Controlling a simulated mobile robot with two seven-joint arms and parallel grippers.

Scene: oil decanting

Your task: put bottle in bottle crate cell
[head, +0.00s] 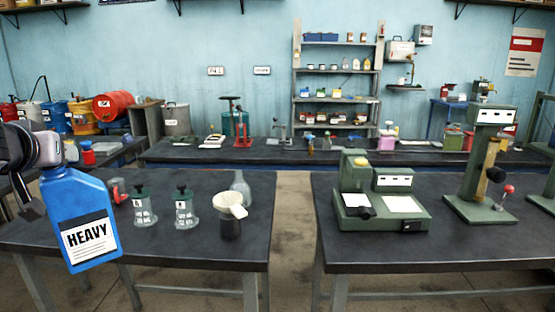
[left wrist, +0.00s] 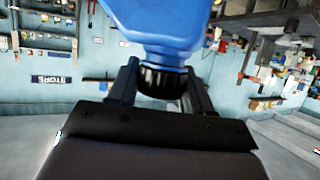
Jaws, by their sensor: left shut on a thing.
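The blue bottle (head: 80,195) has a white and black label reading HEAVY and hangs, slightly tilted, in front of the left end of the near left table. My left gripper (head: 48,165) is shut on it near its top. In the left wrist view the two fingers of my left gripper (left wrist: 160,92) stand on either side of the black ribbed cap (left wrist: 160,82), with the blue body (left wrist: 165,25) beyond it. No bottle crate can be made out in either view. My right gripper is not in view.
The near left table (head: 190,245) carries two lidded glass jars (head: 145,208), a clear glass bottle (head: 241,188), a dark cup with a white funnel (head: 230,212) and a red-handled item (head: 116,190). A green machine (head: 380,200) stands on the right table. A floor gap separates the tables.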

